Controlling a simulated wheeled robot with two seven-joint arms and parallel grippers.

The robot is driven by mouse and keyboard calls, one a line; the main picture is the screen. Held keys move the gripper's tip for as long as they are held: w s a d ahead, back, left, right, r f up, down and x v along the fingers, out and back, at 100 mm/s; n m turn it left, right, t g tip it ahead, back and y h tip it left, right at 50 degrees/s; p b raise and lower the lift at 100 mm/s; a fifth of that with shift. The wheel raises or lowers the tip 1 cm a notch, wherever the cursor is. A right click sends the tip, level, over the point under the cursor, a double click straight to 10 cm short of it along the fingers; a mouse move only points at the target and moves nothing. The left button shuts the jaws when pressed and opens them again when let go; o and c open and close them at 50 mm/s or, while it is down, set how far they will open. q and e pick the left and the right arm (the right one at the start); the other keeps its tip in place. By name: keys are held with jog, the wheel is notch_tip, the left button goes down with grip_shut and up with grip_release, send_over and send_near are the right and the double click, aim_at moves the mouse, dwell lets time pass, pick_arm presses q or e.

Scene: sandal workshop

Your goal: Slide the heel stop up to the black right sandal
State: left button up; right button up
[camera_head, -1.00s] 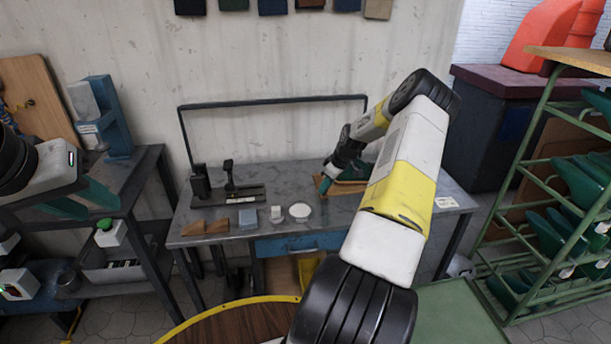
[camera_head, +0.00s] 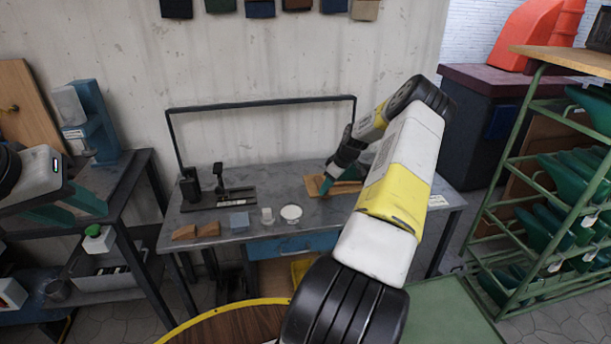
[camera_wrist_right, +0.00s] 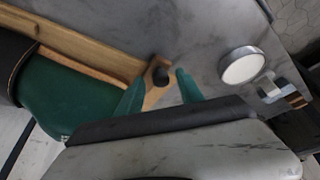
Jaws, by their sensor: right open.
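The heel stop is a small wooden piece (camera_wrist_right: 153,97) with a dark round knob (camera_wrist_right: 160,75), on the bench in the right wrist view. My right gripper (camera_wrist_right: 159,84) is open, its green fingers on either side of the stop; contact is unclear. At left in that view, a green form (camera_wrist_right: 65,100) with a dark strap (camera_wrist_right: 15,62) appears to be the sandal on its last. A wooden rail (camera_wrist_right: 85,47) runs alongside. In the head view my right gripper (camera_head: 325,188) is over the wooden board (camera_head: 312,187); the arm hides much there. My left gripper (camera_head: 85,204) is at far left, its opening unclear.
A white round dish (camera_head: 291,213), a small white item (camera_head: 267,216), a blue-grey block (camera_head: 239,221) and wooden wedges (camera_head: 196,231) line the bench front. A black fixture (camera_head: 220,190) stands left. A green rack (camera_head: 520,200) of green forms stands right.

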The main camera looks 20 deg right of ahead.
jog(key=v, duration=0.7)
jog(key=shift+s+r, duration=0.15)
jog(key=shift+r, duration=0.2)
jog(key=shift+d, duration=0.1)
jog(key=s+a+r+m+h, duration=0.1)
jog(key=s+a+r, duration=0.4)
jog(key=a+r, duration=0.65)
jog(key=s+a+r+h, duration=0.1)
jog(key=s+a+r, duration=0.3)
jog(key=a+r, duration=0.75)
jog(key=s+a+r+m, duration=0.1)
jog(key=s+a+r, duration=0.1)
jog(key=s, duration=0.5)
jog(key=s+a+r+m+t+y, duration=0.1)
jog(key=s+a+r+m, duration=0.1)
jog(key=s+a, duration=0.3)
jog(key=s+a+r+m+t+y, duration=0.1)
jog(key=s+a+r, duration=0.1)
jog(key=s, duration=0.8)
jog(key=shift+s+a+m, duration=0.15)
jog(key=shift+a+m, duration=0.15)
jog(key=shift+a, duration=0.55)
jog(key=shift+r, duration=0.1)
